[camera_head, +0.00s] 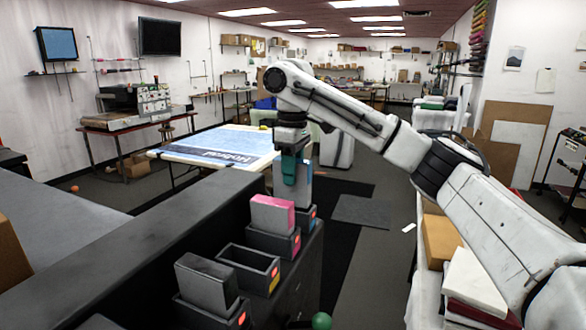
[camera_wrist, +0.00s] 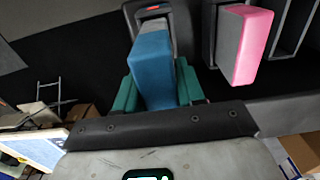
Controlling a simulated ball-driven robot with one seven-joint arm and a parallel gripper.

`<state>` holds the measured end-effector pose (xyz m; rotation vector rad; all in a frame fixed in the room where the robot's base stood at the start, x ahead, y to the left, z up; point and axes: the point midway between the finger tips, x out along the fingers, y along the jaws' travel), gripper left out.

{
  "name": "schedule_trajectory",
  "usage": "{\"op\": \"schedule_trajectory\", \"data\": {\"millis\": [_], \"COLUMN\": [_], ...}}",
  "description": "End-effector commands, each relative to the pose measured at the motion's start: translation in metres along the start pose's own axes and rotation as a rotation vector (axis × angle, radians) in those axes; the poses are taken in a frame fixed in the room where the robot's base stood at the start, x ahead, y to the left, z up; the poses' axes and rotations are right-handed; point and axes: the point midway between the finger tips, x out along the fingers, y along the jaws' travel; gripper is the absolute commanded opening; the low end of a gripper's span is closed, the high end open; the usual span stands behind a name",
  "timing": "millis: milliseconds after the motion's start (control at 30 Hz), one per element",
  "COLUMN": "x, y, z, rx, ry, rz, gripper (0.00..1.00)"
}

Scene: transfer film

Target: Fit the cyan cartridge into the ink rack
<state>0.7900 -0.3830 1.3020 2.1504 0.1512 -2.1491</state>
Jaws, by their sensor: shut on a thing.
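The cyan cartridge (camera_head: 306,186) is upright, with a blue outer end and a grey body. It also shows in the wrist view (camera_wrist: 152,62). My gripper (camera_head: 291,170) has teal fingers, shut on the cartridge from both sides. The ink rack is a row of dark open-topped holders. The cartridge's lower part is at the farthest holder (camera_head: 311,218), lined up with it and seemingly partly inside. In the wrist view, this holder (camera_wrist: 153,17) surrounds the cartridge's far end. I cannot tell how deep it sits.
A magenta cartridge (camera_head: 272,214) stands in the neighbouring holder. An empty holder (camera_head: 250,266) with a yellow label comes nearer, then a black cartridge (camera_head: 206,280) in its holder. A long dark ledge (camera_head: 150,252) runs left of the rack. A table (camera_head: 222,146) stands behind.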

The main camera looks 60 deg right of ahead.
Motion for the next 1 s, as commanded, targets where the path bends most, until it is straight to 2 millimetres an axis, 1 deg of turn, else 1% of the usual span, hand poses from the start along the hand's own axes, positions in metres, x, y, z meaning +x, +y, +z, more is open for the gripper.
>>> {"op": "schedule_trajectory", "data": {"millis": [1000], "x": [0.023], "y": [0.000], "z": [0.000], "rx": [0.000], "ry": [0.000], "rz": [0.001], "gripper": [0.00]}}
